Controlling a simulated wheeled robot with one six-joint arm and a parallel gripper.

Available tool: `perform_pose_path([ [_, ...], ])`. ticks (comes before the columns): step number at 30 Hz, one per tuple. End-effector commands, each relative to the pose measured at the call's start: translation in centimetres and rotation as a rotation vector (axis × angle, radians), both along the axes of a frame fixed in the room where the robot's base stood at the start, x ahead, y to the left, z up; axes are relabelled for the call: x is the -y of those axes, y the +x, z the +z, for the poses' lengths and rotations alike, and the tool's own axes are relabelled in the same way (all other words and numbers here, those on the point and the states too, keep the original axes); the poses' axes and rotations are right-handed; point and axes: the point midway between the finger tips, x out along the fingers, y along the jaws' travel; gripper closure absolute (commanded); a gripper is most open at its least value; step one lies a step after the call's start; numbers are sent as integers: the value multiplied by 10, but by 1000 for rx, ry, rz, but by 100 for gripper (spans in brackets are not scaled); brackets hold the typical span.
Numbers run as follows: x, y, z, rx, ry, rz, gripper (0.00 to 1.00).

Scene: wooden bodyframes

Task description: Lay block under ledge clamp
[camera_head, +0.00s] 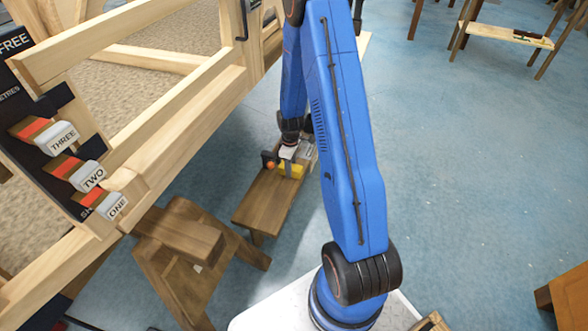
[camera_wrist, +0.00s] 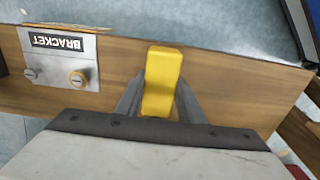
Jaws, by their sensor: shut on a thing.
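A yellow block (camera_wrist: 162,80) stands between the two grey fingers of my gripper (camera_wrist: 160,102) in the wrist view, and the fingers are shut on it. In the head view the yellow block (camera_head: 291,170) and my gripper (camera_head: 289,160) are at the far end of a small wooden bench (camera_head: 262,207). The bench top also shows below the block in the wrist view (camera_wrist: 225,85). I cannot tell whether the block touches the bench. No part in view can be surely told as the ledge clamp.
A grey bracket (camera_wrist: 60,58) labelled BRACKET lies on the bench. A dark part with an orange knob (camera_head: 269,163) is left of my gripper. A wooden frame (camera_head: 170,125) with labelled blocks ONE (camera_head: 117,207), TWO and THREE stands left.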

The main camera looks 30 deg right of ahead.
Motion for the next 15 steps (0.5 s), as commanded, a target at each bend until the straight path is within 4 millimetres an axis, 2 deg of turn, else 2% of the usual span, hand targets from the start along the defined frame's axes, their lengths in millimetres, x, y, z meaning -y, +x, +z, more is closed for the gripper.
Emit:
perform_pose_path([
  [15,-12,15,-1,0,0,0,90],
])
